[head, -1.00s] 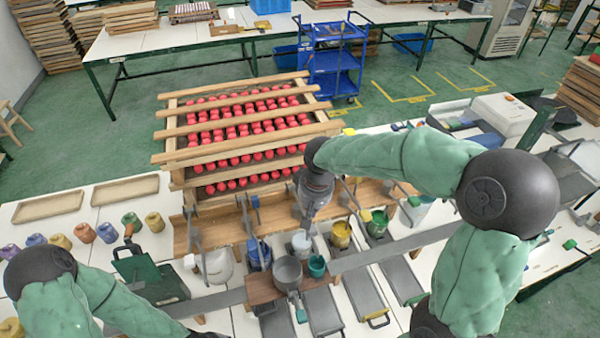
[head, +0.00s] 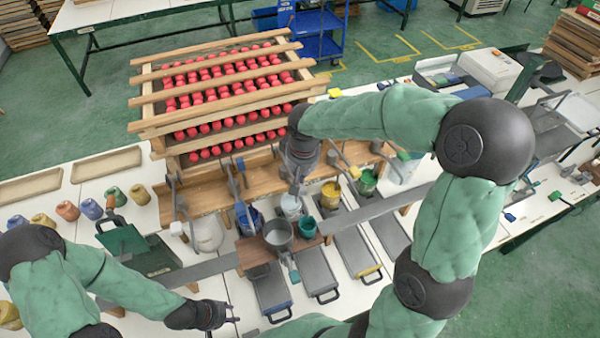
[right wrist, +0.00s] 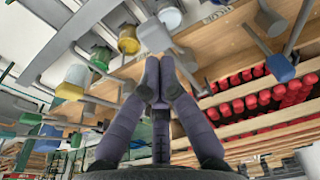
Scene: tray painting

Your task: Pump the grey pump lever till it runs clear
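My right gripper (head: 297,183) points down over the row of pumps at the wooden rack. In the right wrist view its fingers (right wrist: 160,72) converge at the tips, just below a pale grey block (right wrist: 155,36) that looks like the grey lever's end. I cannot tell whether they touch it. The gripper hides most of this lever in the head view. A pale container (head: 291,207) stands beneath the gripper, and a grey cup (head: 278,236) stands in front of it on a wooden block. My left gripper (head: 228,312) is low at the front; its fingertips look apart and empty.
Levers with yellow (head: 355,172) and green (head: 403,157) ends stand to the right. A teal cup (head: 306,228) is beside the grey cup. A rack of red pieces (head: 215,100) rises behind.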

